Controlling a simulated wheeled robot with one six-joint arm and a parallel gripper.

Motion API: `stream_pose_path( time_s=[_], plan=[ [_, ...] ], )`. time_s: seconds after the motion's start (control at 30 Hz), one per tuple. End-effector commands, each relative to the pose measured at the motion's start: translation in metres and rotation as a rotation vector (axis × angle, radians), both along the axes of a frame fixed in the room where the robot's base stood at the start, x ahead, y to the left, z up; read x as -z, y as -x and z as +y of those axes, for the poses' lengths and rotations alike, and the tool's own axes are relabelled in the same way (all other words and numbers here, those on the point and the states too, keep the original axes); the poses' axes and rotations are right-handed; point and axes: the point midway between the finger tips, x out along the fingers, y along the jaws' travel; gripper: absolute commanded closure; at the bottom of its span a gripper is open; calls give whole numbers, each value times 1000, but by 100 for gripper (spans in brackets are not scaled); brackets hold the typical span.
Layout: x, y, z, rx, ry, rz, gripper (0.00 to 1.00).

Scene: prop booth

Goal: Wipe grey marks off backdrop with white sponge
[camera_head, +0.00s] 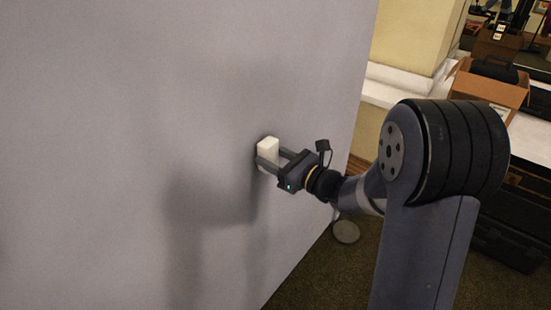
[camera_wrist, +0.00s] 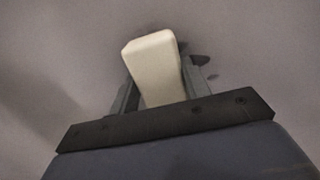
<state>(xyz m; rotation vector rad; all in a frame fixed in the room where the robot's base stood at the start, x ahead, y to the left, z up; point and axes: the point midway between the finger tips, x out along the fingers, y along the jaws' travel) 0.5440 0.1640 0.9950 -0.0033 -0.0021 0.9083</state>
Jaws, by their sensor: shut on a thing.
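The white sponge (camera_head: 267,150) is a small block held between the two fingers of my gripper (camera_head: 272,160). My gripper is shut on it and points left at the pale grey backdrop (camera_head: 110,130). The sponge is at or very near the backdrop; I cannot tell if it touches. In the wrist view the sponge (camera_wrist: 154,66) stands up between the fingers of my gripper (camera_wrist: 160,85). Small dark grey marks (camera_wrist: 200,60) show on the backdrop just right of the sponge, partly behind a finger. In the head view the marks are not clear among the shadows.
The backdrop's right edge runs down beside my arm. A cardboard box (camera_head: 488,84) sits on a ledge at the upper right. Dark cases (camera_head: 505,245) stand below it at the right. A round grey object (camera_head: 346,232) is on the brown floor (camera_head: 325,275) near the backdrop's edge.

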Motion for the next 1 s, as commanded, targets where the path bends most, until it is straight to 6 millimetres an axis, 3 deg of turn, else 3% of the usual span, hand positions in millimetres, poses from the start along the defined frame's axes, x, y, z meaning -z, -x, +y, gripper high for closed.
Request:
stream_pose_path(
  time_s=[0.37,1.0],
  plan=[
    [0,-4,3,0,-1,-1,73],
    [0,-35,-23,0,0,0,73]
  ],
)
